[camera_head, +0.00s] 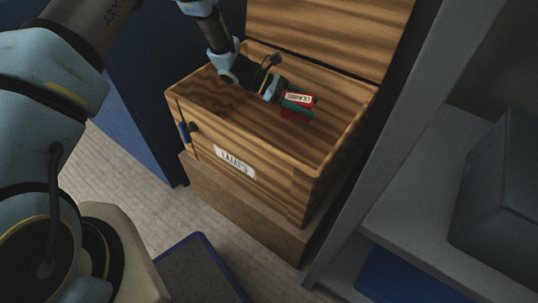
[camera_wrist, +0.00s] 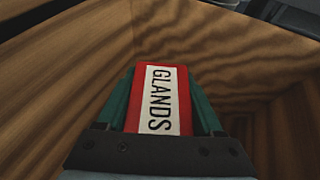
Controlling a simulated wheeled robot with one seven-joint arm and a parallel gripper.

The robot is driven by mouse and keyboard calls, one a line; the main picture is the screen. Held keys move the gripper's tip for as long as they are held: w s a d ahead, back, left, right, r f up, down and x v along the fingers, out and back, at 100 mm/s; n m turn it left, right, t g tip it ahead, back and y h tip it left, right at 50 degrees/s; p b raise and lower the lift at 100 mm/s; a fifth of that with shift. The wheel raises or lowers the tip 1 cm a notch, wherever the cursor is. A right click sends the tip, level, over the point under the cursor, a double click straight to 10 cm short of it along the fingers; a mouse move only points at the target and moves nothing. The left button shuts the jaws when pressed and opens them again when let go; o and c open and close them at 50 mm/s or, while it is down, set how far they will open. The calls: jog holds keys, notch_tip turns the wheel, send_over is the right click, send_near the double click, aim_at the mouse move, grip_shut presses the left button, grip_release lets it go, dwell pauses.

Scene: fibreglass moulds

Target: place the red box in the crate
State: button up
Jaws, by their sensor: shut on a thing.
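The red box (camera_wrist: 160,72), with a white label reading GLANDS, is between the two green fingers of my gripper (camera_wrist: 162,98) in the wrist view. In the head view the red box (camera_head: 299,98) shows at the tip of my gripper (camera_head: 297,104), over the opening of the wooden crate (camera_head: 225,133). The crate's hinged lid (camera_head: 325,30) stands open at the back. A white label (camera_head: 235,162) is on the crate's front. My gripper is shut on the box. I cannot tell whether the box touches the crate's floor.
The crate rests on a wooden base (camera_head: 240,205). Grey shelving (camera_head: 365,150) stands close on its right, with a dark grey box (camera_head: 500,190) on it. A blue panel (camera_head: 140,90) stands at the left. A blue-edged mat (camera_head: 200,270) lies on the floor in front.

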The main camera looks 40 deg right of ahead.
notch_tip(320, 180, down, 16)
jog(key=b, duration=0.6)
jog(key=shift+w, duration=0.1)
jog(key=shift+f, duration=0.15)
jog(key=o, duration=1.5)
jog(key=shift+r, duration=0.25)
jog(key=p+v, duration=0.1)
jog(key=v, duration=0.6)
jog(key=shift+w+a, duration=0.15)
jog(key=shift+a, duration=0.05)
